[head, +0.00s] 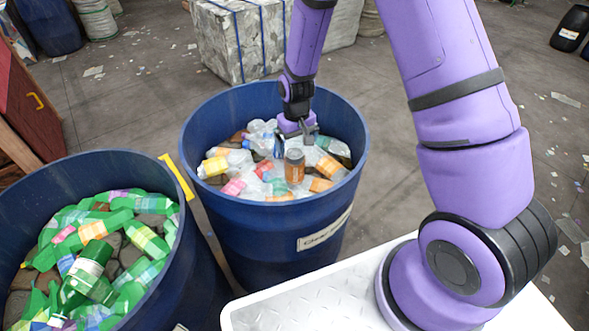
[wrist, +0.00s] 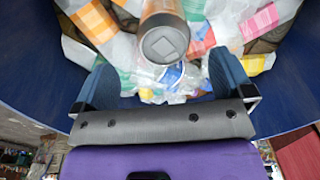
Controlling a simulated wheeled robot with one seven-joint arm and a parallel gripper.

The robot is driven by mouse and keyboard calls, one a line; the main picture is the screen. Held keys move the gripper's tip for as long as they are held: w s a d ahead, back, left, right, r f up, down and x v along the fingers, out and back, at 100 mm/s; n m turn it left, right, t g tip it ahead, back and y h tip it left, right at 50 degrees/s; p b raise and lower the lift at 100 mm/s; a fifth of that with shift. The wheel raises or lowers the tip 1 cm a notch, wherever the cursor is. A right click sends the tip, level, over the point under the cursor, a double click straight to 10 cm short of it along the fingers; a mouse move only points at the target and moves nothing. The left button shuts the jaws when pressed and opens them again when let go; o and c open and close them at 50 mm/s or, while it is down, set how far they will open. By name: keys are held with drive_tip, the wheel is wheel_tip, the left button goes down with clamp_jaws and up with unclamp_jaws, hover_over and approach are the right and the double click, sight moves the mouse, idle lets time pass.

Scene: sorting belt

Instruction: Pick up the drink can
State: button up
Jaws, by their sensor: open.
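The drink can (head: 294,168), orange-brown with a grey end, stands roughly upright among clear bottles in the middle blue barrel (head: 268,228). In the wrist view the can (wrist: 165,36) shows its grey end, just beyond the gap between the fingers and near its middle. My gripper (head: 294,140) is inside the barrel mouth, just behind the can in the head view. In the wrist view my gripper (wrist: 162,78) has its two blue fingers spread wide, with nothing held between them.
Clear bottles with coloured labels (head: 216,166) crowd around the can. The barrel wall rings the gripper. A second blue barrel (head: 188,262) with green bottles stands at left. A pale bale (head: 238,48) stands behind. A white textured surface (head: 330,305) lies in front.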

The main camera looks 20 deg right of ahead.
sight(295, 162)
drive_tip(key=shift+a+f, duration=0.2)
drive_tip(key=shift+f, duration=4.05)
drive_tip(key=c, duration=1)
